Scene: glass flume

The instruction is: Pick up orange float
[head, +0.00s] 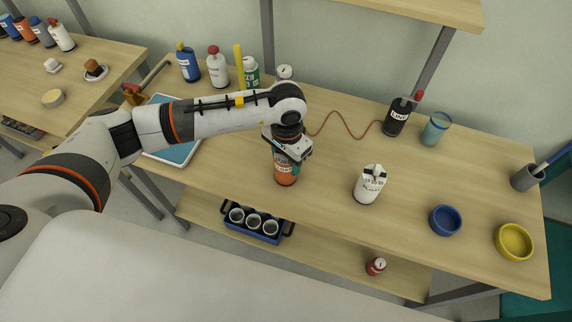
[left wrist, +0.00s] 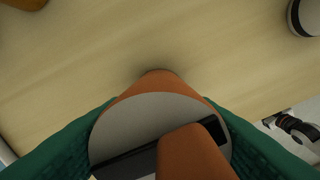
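The orange float (head: 286,174) is an orange bottle-like cylinder with a partly hidden label. It is upright near the middle of the bench, close to its front edge. My left gripper (head: 287,148) comes down over its upper part. In the left wrist view the float (left wrist: 157,88) fills the space between the two green finger pads, its grey top and an orange knob close to the camera. Both pads lie against its sides, so the gripper looks shut on it. The float's base looks to be at the bench surface; I cannot tell any gap. My right gripper is not in view.
A white bottle (head: 370,184) stands right of the float, with a blue bowl (head: 445,220) and yellow bowl (head: 514,241) further right. A black bottle (head: 397,117) with a red cord stands behind. A blue tray (head: 178,151) lies left, under my arm.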

